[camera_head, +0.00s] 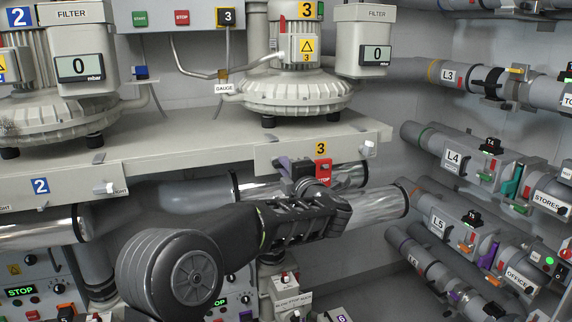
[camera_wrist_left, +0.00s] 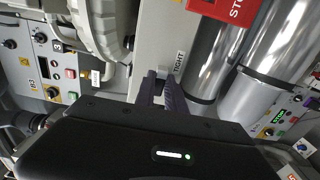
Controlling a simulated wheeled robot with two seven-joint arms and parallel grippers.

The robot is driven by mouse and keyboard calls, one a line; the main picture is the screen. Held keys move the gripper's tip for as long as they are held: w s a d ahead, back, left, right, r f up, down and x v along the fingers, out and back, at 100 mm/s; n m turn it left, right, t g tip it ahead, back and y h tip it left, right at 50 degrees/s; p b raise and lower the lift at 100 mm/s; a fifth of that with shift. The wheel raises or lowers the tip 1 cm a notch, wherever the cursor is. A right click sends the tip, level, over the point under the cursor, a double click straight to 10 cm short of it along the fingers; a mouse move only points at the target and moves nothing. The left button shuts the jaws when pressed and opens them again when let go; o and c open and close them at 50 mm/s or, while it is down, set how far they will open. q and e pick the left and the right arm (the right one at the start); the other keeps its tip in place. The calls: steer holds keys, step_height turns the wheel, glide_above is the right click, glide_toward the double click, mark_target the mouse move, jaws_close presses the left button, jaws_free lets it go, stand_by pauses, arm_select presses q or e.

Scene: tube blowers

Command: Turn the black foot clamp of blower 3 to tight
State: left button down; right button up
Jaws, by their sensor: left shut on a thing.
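Blower 3 (camera_head: 297,90), a cream ribbed housing with a yellow 3 label, stands on dark feet on the shelf. My left gripper (camera_head: 292,165) is at the shelf's front face, beside a red STOP sign (camera_head: 323,172). In the left wrist view its two purple fingers (camera_wrist_left: 161,84) are shut on the black foot clamp (camera_wrist_left: 161,72), a small dark piece at the panel beside the TIGHT label (camera_wrist_left: 179,62). In the head view the fingers and arm hide the clamp, so its angle cannot be told. My right gripper is not in view.
Shiny pipes (camera_head: 385,202) run close below the shelf. Labelled pipes (camera_head: 455,160) line the right wall.

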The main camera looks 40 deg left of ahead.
arm_select(q)
steer(key=shift+f, duration=0.1)
stand_by(0.3)
steer(key=c, duration=1.4)
jaws_free()
steer(key=b+v, duration=0.1)
steer(key=v, duration=0.7)
steer(key=shift+w, duration=0.1)
